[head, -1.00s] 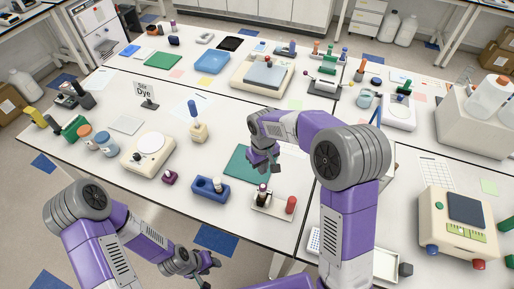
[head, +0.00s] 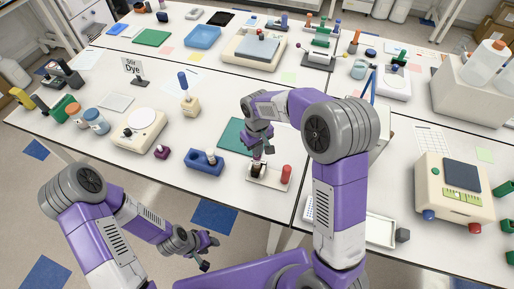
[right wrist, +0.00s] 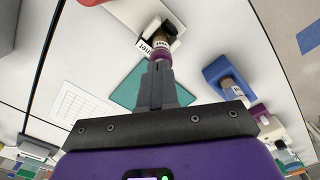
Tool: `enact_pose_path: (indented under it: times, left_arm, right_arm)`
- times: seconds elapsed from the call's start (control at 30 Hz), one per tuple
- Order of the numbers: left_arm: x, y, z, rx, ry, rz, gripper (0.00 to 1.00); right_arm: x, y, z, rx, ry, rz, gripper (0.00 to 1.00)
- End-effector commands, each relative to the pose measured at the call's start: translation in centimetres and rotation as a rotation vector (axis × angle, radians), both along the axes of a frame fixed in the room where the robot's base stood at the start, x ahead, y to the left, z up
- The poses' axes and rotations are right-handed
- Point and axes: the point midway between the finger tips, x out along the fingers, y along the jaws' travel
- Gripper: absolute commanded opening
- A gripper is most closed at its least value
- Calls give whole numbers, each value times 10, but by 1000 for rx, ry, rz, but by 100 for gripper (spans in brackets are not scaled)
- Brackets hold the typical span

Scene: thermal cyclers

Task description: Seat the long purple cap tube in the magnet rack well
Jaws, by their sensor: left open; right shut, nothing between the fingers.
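The long purple cap tube (right wrist: 161,50) stands in the dark well part of the white magnet rack (right wrist: 135,12), cap toward me. In the head view the magnet rack (head: 273,182) is at the table's front edge, and the tube is partly hidden below my right gripper (head: 263,150). In the right wrist view my right gripper (right wrist: 160,68) is shut and empty, its tips right at the purple cap; I cannot tell whether they touch. How deep the tube sits is hidden. My left gripper (head: 207,250) is open and empty, low in front of the table.
A blue rack (head: 204,162) with a tube in it stands left of the magnet rack. A red-topped object (head: 286,174) stands at the magnet rack's right end. A green mat (head: 233,135) lies behind. A small purple object (head: 161,152) is further left.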

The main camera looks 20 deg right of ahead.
Motion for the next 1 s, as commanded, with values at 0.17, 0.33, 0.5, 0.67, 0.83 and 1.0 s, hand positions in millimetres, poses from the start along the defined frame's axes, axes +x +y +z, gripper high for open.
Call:
enact_pose_path:
  times: [0.17,0.33,0.5,0.67,0.83,1.0]
  left_arm:
    - [0,0,-1,0,0,0,43]
    - [0,0,-3,0,0,0,43]
    - [0,0,-6,0,0,0,43]
    - [0,0,-8,0,0,0,43]
    - [0,0,-10,0,0,0,43]
    - [0,0,-5,0,0,0,43]
  right_arm:
    - [0,0,-1,0,0,0,0]
    - [0,0,-5,0,0,0,0]
    - [0,0,-8,0,0,0,0]
    - [0,0,-11,0,0,0,0]
    - [0,0,-14,0,0,0,0]
    - [0,0,-8,0,-1,0,0]
